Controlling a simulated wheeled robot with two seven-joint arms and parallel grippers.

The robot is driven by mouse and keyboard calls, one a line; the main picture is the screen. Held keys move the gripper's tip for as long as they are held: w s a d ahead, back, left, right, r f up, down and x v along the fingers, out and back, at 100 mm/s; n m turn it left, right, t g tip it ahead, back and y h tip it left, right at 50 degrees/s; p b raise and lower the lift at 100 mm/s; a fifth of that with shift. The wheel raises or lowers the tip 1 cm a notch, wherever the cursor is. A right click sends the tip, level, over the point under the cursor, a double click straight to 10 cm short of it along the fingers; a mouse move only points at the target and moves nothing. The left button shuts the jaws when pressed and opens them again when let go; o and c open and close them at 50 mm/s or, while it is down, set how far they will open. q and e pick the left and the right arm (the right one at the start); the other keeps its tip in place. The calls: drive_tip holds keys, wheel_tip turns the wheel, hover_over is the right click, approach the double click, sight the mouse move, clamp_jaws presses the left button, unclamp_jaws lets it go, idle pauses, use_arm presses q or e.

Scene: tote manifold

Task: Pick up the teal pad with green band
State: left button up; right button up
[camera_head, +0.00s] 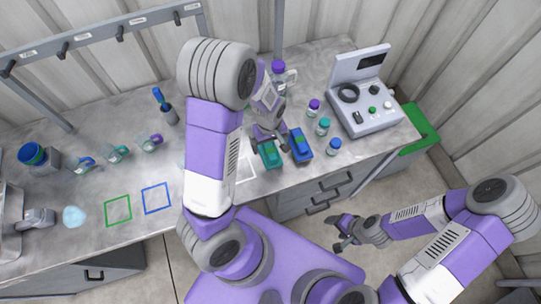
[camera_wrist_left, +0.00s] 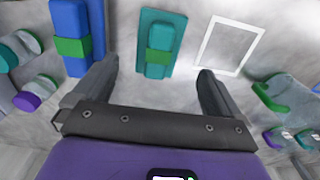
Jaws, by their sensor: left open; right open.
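The teal pad with green band (camera_head: 269,154) lies on the grey counter near its front edge. It also shows in the left wrist view (camera_wrist_left: 158,45), ahead of the fingers and between their lines. My left gripper (camera_head: 268,137) is open and empty, just behind the pad in the head view; in the left wrist view its two fingers (camera_wrist_left: 157,80) are spread wide, with the pad apart from both. My right gripper (camera_head: 345,236) hangs in front of the counter, away from the pad, and is open.
A blue pad with green band (camera_head: 301,145) lies close beside the teal one, near one left finger. Several capped bottles (camera_head: 323,126) stand to the right, before a grey instrument box (camera_head: 370,112). A white outlined square (camera_wrist_left: 228,45) is bare. Green (camera_head: 118,210) and blue outlined squares (camera_head: 156,198) are empty.

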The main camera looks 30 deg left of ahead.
sight(270, 151)
use_arm(q)
wheel_tip(270, 151, down, 6)
drive_tip(key=shift+w+d+f, duration=0.1)
drive_tip(key=c, duration=1.1)
drive_tip(key=shift+c, duration=0.2)
wheel_tip(270, 151, up, 10)
drive_tip(key=shift+r+p, duration=0.1)
drive_tip(key=shift+p, duration=0.4)
drive_tip(key=o, duration=0.4)
drive_tip(key=c, duration=0.3)
